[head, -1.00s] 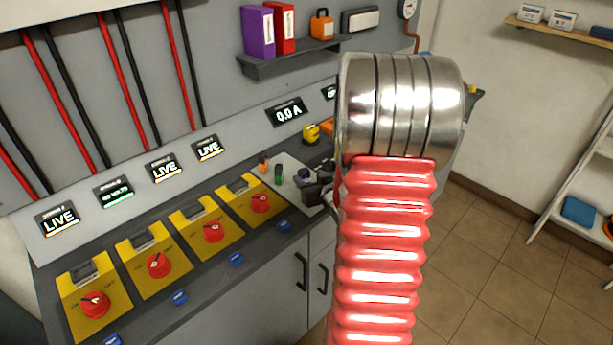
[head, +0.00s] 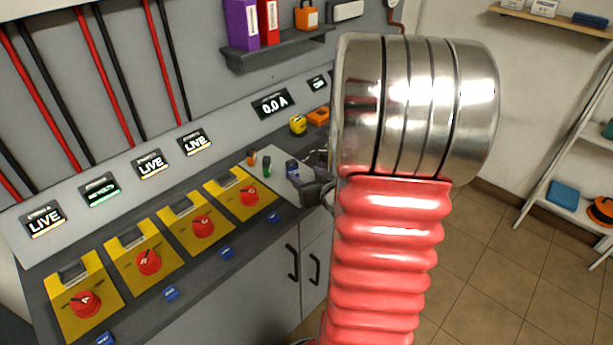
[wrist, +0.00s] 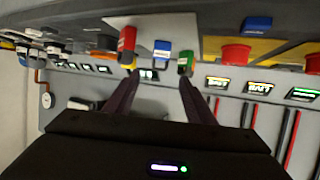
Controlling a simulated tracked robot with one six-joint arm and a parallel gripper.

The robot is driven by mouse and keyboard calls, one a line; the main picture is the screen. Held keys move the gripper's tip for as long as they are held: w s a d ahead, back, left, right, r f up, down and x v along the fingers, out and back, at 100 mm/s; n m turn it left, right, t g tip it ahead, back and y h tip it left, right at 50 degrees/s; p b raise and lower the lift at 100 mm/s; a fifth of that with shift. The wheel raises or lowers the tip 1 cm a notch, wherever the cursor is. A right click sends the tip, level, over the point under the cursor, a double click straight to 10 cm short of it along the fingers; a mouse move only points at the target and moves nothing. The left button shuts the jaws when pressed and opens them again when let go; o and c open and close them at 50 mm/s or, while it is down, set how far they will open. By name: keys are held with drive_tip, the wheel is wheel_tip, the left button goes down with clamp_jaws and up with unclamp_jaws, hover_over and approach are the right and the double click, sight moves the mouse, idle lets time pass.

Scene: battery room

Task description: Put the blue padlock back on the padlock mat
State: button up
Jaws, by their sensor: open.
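The padlock mat (head: 279,190) is a pale sheet on the dark counter; it also shows in the wrist view (wrist: 150,22). The blue padlock (head: 292,168) stands on the mat, at the right of the green padlock (head: 267,166) and the red padlock (head: 252,158). In the wrist view, which is upside down, the blue padlock (wrist: 162,50) sits between the red (wrist: 127,40) and the green (wrist: 186,62). My gripper (wrist: 160,77) is open and empty, its fingers apart with the blue padlock ahead between them. In the head view, my arm partly hides my gripper (head: 310,178).
Yellow panels with red rotary knobs (head: 249,196) line the counter left of the mat, with blue blocks (head: 274,217) along the front. A yellow item (head: 298,125) and an orange item (head: 318,115) lie behind the mat. A shelf with binders (head: 240,24) hangs above.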

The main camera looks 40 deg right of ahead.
idle(0.4)
drive_tip(key=a+r+n+g, duration=0.1)
drive_tip(key=a+r+g, duration=0.1)
drive_tip(key=a+r, duration=0.35)
drive_tip(key=a+r+g, duration=0.2)
drive_tip(key=a+r, duration=0.1)
drive_tip(key=a, duration=0.6)
drive_tip(key=s+a+r+n+g+y, duration=0.1)
drive_tip(key=s+a+r+y, duration=0.1)
drive_tip(key=s+a, duration=0.5)
drive_tip(key=s+a+r+n+g+y, duration=0.1)
drive_tip(key=s+a+n+g+y, duration=0.1)
drive_tip(key=s+a, duration=0.5)
drive_tip(key=a, duration=0.5)
drive_tip(key=shift+r+y, duration=0.35)
drive_tip(key=shift+y, duration=0.05)
